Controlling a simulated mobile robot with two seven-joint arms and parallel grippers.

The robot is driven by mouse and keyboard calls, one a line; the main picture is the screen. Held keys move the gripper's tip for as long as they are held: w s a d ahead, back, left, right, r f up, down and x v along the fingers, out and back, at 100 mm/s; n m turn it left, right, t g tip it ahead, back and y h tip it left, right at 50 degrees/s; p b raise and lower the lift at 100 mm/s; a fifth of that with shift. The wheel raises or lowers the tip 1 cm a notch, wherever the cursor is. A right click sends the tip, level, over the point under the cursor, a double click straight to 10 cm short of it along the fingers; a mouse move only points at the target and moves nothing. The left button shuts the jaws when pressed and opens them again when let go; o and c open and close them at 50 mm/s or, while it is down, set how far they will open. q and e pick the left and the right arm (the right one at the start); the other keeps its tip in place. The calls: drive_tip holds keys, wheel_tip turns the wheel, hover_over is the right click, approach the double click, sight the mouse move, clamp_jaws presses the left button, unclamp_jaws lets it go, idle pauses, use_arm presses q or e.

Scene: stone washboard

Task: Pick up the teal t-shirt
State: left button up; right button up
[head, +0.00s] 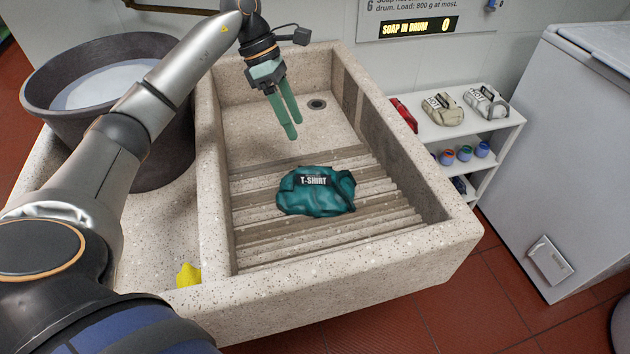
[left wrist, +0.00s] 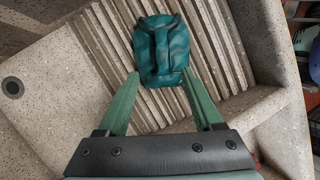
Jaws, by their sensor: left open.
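The teal t-shirt (head: 316,197) is a bundled cloth with a black "T-SHIRT" label, lying on the ridged washboard (head: 390,215) inside the stone sink. It also shows in the left wrist view (left wrist: 162,50), ahead of the fingertips. My left gripper (head: 291,136) has green fingers and hangs above the sink basin, behind the t-shirt in the head view and apart from it. In the left wrist view the left gripper (left wrist: 165,95) is open, with its fingers spread and nothing between them. My right gripper is not in view.
The sink's stone walls (head: 455,232) rise around the washboard. A dark tub (head: 135,140) stands on the left ledge, with a small yellow object (head: 188,275) near the front. A white shelf (head: 500,130) with bundles and small pots stands right, beside a grey chest (head: 570,150).

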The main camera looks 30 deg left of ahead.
sight(315, 168)
use_arm(q)
drive_tip(key=x, duration=1)
drive_tip(key=shift+s+d+f+b, duration=0.1)
drive_tip(key=shift+s+d+b, duration=0.05)
drive_tip(key=shift+d+b, duration=0.15)
drive_tip(key=shift+d+f, duration=0.1)
drive_tip(key=shift+f, duration=0.1)
drive_tip(key=shift+f, duration=0.25)
clamp_jaws()
idle(0.4)
idle(0.9)
